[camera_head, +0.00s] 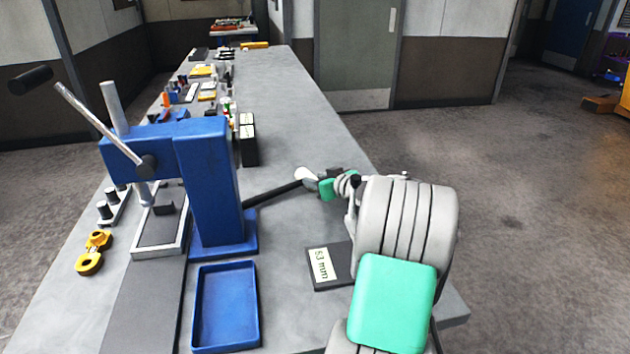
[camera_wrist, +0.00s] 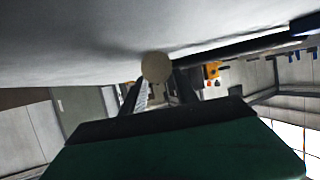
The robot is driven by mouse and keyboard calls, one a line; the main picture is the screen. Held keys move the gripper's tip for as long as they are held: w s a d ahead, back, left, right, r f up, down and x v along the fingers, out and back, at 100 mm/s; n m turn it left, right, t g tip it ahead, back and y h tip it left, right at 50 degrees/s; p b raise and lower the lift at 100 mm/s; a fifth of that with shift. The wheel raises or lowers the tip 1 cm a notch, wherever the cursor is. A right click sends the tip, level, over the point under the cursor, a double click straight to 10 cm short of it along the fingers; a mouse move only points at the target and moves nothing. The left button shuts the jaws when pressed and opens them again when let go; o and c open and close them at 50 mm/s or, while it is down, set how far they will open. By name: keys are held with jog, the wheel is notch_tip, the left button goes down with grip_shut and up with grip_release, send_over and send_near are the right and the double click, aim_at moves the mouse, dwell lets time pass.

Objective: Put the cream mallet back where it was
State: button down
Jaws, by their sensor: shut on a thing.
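The cream mallet has a pale head (camera_head: 306,175) and a long dark handle (camera_head: 272,194). Its handle runs left and toward the blue press in the head view, and its far end meets the press's outline there. My gripper (camera_head: 320,178) is at the head end, low over the grey bench, and is shut on the mallet. In the wrist view the round cream face of the mallet (camera_wrist: 157,66) shows between the fingertips of my gripper (camera_wrist: 157,88), with a dark rod going off right. I cannot tell whether the mallet touches the bench.
The blue press (camera_head: 212,180) stands left of the mallet on the bench (camera_head: 290,110). A blue tray (camera_head: 225,307) and a dark plate with a "53 mm" label (camera_head: 331,266) lie nearer. A black labelled box (camera_head: 248,147) stands behind. The bench right of that box is clear.

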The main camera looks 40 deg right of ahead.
jog(key=shift+r, duration=0.2)
jog(key=shift+f, duration=0.2)
jog(key=c, duration=0.9)
grip_release()
jog(key=shift+r, duration=0.2)
jog(key=b+v, duration=0.1)
jog(key=v, duration=1)
jog(key=shift+s, duration=0.3)
jog(key=shift+s+r, duration=0.1)
jog(key=shift+s, duration=0.05)
